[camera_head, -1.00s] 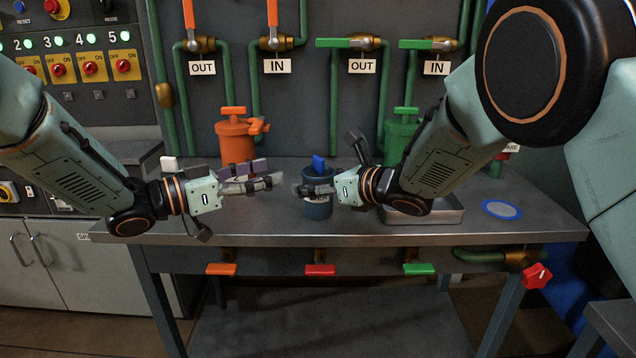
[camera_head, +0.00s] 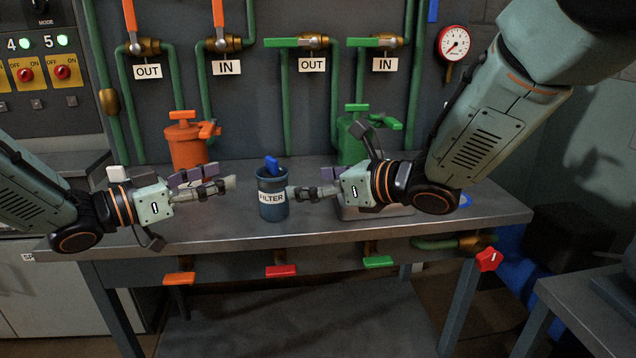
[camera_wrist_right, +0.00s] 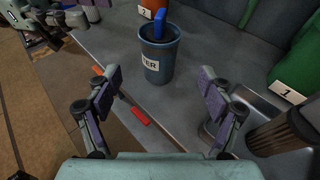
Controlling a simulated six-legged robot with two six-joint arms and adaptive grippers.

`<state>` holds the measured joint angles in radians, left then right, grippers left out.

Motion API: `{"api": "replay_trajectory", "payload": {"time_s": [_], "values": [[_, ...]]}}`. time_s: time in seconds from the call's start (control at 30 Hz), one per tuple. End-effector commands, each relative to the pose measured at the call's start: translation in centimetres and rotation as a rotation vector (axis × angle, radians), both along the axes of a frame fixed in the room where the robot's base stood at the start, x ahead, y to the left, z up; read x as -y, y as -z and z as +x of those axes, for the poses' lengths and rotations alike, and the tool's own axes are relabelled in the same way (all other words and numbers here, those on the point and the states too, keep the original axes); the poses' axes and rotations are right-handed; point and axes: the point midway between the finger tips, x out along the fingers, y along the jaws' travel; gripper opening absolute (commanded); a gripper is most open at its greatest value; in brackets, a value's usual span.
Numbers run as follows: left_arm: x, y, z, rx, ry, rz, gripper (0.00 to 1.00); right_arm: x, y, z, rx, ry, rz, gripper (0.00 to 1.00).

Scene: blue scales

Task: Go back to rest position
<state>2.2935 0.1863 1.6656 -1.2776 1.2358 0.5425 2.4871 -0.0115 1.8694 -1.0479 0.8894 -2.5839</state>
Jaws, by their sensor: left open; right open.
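My left gripper (camera_head: 212,184) is open and empty over the left part of the metal table, to the left of the blue filter cup. My right gripper (camera_head: 300,193) is open, just right of the cup in the head view. The blue cup (camera_head: 273,205) labelled FILTER stands upright on the table, with a blue handle (camera_head: 272,165) at its top. In the right wrist view the cup (camera_wrist_right: 160,58) stands ahead of the two open fingers of the right gripper (camera_wrist_right: 157,98), with nothing between them.
An orange canister (camera_head: 187,148) and a green canister (camera_head: 352,140) stand at the back of the table. A metal tray (camera_head: 376,213) lies partly hidden behind my right gripper. Orange, red and green handles line the table's front edge. The front left tabletop (camera_head: 210,226) is clear.

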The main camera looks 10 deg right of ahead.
Motion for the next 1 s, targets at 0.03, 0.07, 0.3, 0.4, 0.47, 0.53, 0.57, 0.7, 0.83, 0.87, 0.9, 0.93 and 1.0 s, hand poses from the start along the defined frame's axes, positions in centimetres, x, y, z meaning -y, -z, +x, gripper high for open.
{"api": "replay_trajectory", "payload": {"time_s": [0.03, 0.07, 0.3, 0.4, 0.47, 0.53, 0.57, 0.7, 0.83, 0.87, 0.9, 0.93, 1.0], "values": [[0.0, 0.0, 0.0, 0.000, 0.000, 0.000, 0.57, 0.3, -0.1, -0.3, 0.000, 0.002, 0.002, 0.80], [0.0, 0.0, 0.0, 0.000, 0.000, 0.000, 0.57, 0.4, -0.2, -0.4, -0.001, 0.001, 0.002, 0.80], [0.0, 0.0, 0.0, 0.000, 0.000, 0.000, 0.57, 0.6, -0.2, -0.7, -0.001, -0.001, 0.000, 0.80], [0.0, 0.0, 0.0, 0.000, 0.000, 0.000, 0.57, 0.6, -0.2, -0.7, -0.001, -0.001, 0.000, 0.80], [0.0, 0.0, 0.0, 0.000, 0.000, 0.000, 0.57, 0.5, -0.2, -0.6, -0.001, -0.001, 0.000, 0.80], [0.0, 0.0, 0.0, 0.000, 0.000, 0.000, 0.57, 0.4, -0.1, -0.4, 0.000, -0.001, -0.001, 0.80], [0.0, 0.0, 0.0, 0.000, 0.000, 0.000, 0.57, 0.3, 0.0, -0.3, -0.001, -0.001, -0.002, 0.80], [0.0, 0.0, 0.0, 0.000, 0.000, 0.000, 0.57, -0.9, 0.6, 0.8, -0.002, -0.002, -0.004, 0.80], [0.0, 0.0, 0.0, 0.000, 0.000, 0.000, 0.57, -2.5, 1.2, 2.3, -0.001, -0.004, -0.004, 0.80], [0.0, 0.0, 0.0, 0.000, 0.000, 0.000, 0.57, -2.8, 1.3, 2.7, -0.001, -0.003, -0.004, 0.80], [0.0, 0.0, 0.0, 0.000, 0.000, 0.000, 0.57, -3.3, 1.5, 3.1, -0.001, -0.003, -0.004, 0.80], [0.0, 0.0, 0.0, 0.000, 0.000, 0.000, 0.57, -3.6, 1.7, 3.5, -0.001, -0.003, -0.004, 0.80], [0.0, 0.0, 0.0, 0.000, 0.000, 0.000, 0.57, -4.4, 2.0, 4.2, -0.001, -0.002, -0.003, 0.80]]}}
